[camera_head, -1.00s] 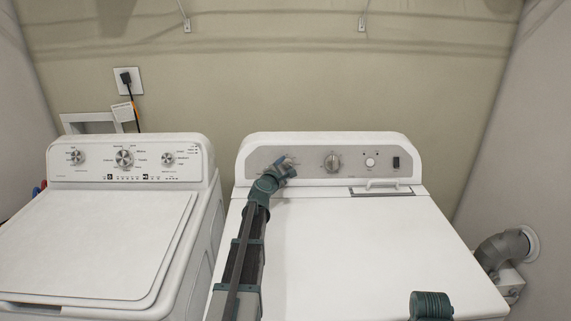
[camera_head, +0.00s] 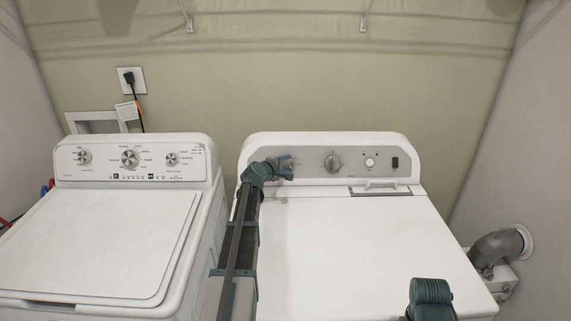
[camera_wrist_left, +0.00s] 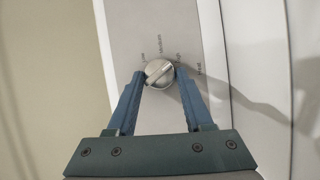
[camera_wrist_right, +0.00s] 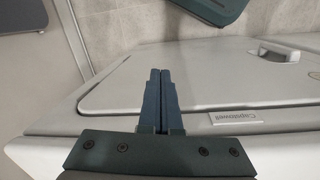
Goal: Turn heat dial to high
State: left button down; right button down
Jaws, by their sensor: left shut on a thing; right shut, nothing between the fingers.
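The heat dial (camera_wrist_left: 159,72) is a round silver knob on the grey panel of the right-hand machine. In the left wrist view its raised ridge slants up to the right, its upper end near the "High" label (camera_wrist_left: 178,57). The "Low" and "Medium" labels sit left of and above the knob. My left gripper (camera_wrist_left: 160,74) is shut on the dial, one finger on each side. In the head view my left gripper (camera_head: 285,167) hides most of the dial. My right gripper (camera_wrist_right: 159,71) is shut and empty in front of the machine.
The panel also carries a larger dial (camera_head: 333,162), a small white knob (camera_head: 370,162) and a black switch (camera_head: 395,163). The white washer (camera_head: 95,240) stands on the left. The right-hand machine's top (camera_head: 350,245) is clear. A grey vent duct (camera_head: 500,245) is on the right.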

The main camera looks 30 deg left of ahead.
dwell(0.4)
pick_arm(q)
jog(key=shift+c, duration=1.6)
grip_release()
jog(key=p+v, duration=0.4)
jog(key=v, duration=0.9)
jog(key=shift+s+r+p, duration=0.2)
jog(key=shift+s+p, duration=0.15)
jog(key=shift+p, duration=0.05)
